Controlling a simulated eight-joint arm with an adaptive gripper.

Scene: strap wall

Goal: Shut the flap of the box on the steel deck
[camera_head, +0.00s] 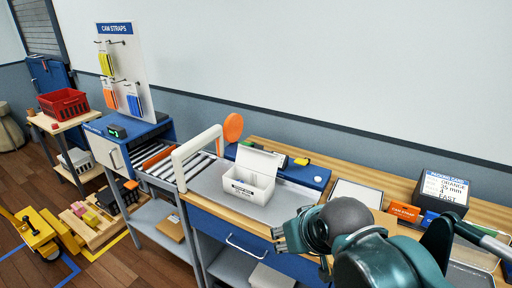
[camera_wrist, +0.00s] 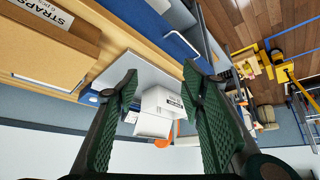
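A white box (camera_head: 246,186) with a small dark-printed label stands on the grey steel deck (camera_head: 290,203). Its flap (camera_head: 259,162) is raised at the back, so the box is open at the top. My gripper (camera_head: 279,238) is in front and to the right of the box, apart from it, above the front edge of the bench. In the wrist view my gripper (camera_wrist: 159,76) has its two green fingers spread wide and empty. The box (camera_wrist: 164,102) and its flap (camera_wrist: 152,126) show between the fingers, farther off.
A white arch-shaped frame (camera_head: 196,155) stands left of the box by the roller conveyor (camera_head: 165,170). Orange and blue cartons (camera_head: 405,211) and a sign (camera_head: 443,190) stand at right.

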